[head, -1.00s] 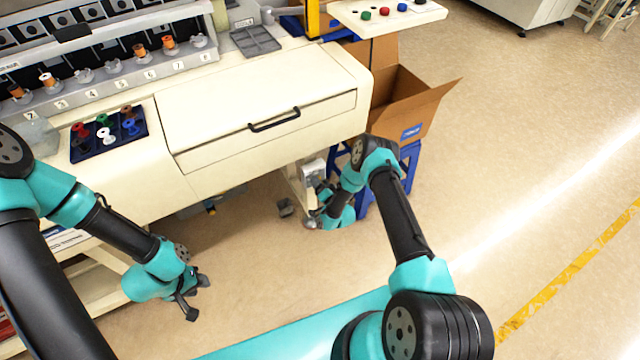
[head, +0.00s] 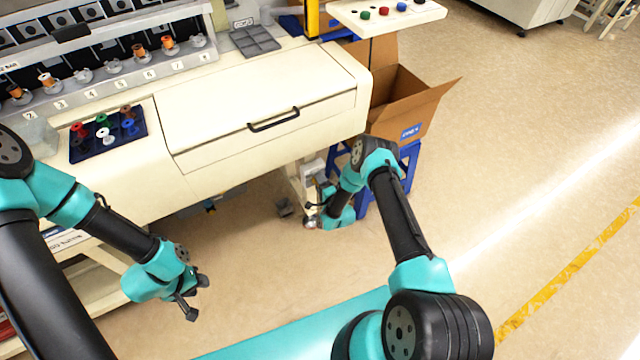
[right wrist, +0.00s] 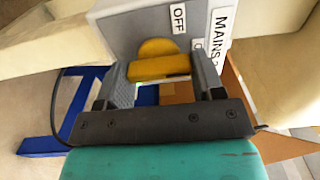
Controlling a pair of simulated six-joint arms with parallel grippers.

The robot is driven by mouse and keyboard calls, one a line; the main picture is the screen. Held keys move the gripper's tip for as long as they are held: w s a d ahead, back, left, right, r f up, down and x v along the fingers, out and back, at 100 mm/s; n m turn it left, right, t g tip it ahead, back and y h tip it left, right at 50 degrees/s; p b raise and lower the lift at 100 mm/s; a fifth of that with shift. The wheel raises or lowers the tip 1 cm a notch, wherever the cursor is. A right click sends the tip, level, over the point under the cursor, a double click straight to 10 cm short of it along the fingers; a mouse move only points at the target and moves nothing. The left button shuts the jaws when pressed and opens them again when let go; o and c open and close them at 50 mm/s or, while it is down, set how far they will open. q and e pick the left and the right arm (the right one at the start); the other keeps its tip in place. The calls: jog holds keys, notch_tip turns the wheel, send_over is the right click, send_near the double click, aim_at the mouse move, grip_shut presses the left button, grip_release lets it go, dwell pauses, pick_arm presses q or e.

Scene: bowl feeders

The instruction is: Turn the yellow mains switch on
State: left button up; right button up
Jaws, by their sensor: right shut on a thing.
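The yellow mains switch (right wrist: 160,67) is a round disc with a bar handle, on the face of a grey box (right wrist: 120,30). Its bar lies roughly level across the right wrist view. An OFF label (right wrist: 179,20) is above and right of the disc, and a MAINS label (right wrist: 221,35) is further right; another small label is mostly hidden by a finger. My right gripper (right wrist: 162,75) is shut on the switch's bar, one finger at each end. In the head view the switch is hidden by my right arm. My left gripper (head: 198,297) is open and empty above the floor.
The cream machine (head: 270,100) with a black drawer handle (head: 274,120) overhangs the switch area. The floor in front is clear.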

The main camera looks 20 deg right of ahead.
dwell(0.4)
jog(key=o, duration=0.9)
jog(key=shift+s, duration=0.1)
jog(key=s, duration=0.5)
jog(key=s+d, duration=0.1)
jog(key=s, duration=0.5)
jog(key=s+d, duration=0.1)
jog(key=s, duration=0.5)
jog(key=shift+d, duration=0.25)
